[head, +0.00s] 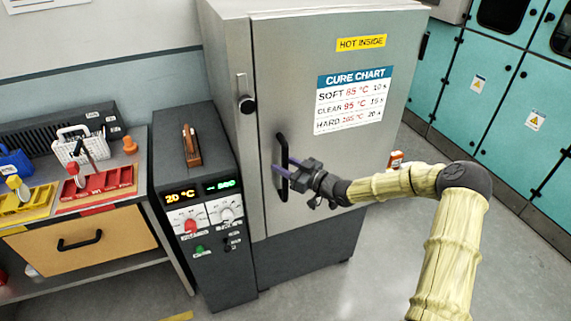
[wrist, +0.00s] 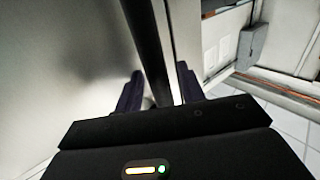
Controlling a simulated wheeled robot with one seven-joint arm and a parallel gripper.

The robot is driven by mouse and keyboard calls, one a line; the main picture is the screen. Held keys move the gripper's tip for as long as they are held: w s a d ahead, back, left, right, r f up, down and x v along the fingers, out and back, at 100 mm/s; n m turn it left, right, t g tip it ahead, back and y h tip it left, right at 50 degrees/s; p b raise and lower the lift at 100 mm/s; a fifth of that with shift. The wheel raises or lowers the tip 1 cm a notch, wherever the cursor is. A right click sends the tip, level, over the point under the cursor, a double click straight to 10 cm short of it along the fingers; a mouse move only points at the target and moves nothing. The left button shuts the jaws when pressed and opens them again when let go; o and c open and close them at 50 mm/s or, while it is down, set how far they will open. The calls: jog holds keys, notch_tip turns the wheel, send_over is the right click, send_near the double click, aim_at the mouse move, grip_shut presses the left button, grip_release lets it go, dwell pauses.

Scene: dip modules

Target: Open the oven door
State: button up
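The grey oven door (head: 300,125) stands in the middle of the head view and looks closed. Its black vertical handle (head: 280,155) is near the door's left edge. My gripper (head: 285,174) is at the lower part of this handle, with its purple fingers on either side of it. In the wrist view my gripper (wrist: 160,92) shows its two fingers apart, with the dark handle bar (wrist: 147,45) running between them. A small gap shows beside the left finger; contact on the right is unclear.
A dark control box (head: 205,215) showing 20 °C stands left of the oven. A latch with a black knob (head: 246,103) is on the oven left of the door. A bench with trays (head: 95,190) is at left, teal cabinets (head: 490,90) at right.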

grip_shut()
